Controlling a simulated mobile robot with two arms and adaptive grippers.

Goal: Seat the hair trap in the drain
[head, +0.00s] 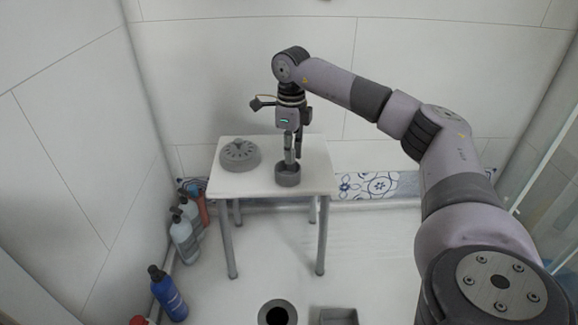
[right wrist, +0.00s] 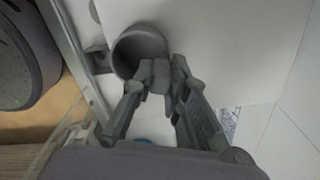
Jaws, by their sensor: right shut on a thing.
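The hair trap looks to be the small grey open cup (head: 288,177) on the white stool (head: 240,185). It also shows in the right wrist view as a round hollow cup (right wrist: 140,50). My right gripper (head: 290,164) comes down from above and is shut on the cup's near wall, with the fingertips (right wrist: 160,75) at its rim. The cup is upright and seems to rest on the stool top; I cannot tell whether it is slightly lifted. The drain (head: 277,313) is a dark round hole with a grey ring in the floor, in front of the stool. My left gripper is not in view.
A grey round slotted cover (head: 240,154) lies on the stool's left side. A grey square box (head: 338,316) sits right of the drain. Several bottles, including a blue one (head: 168,293), stand along the left wall. The floor between stool and drain is clear.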

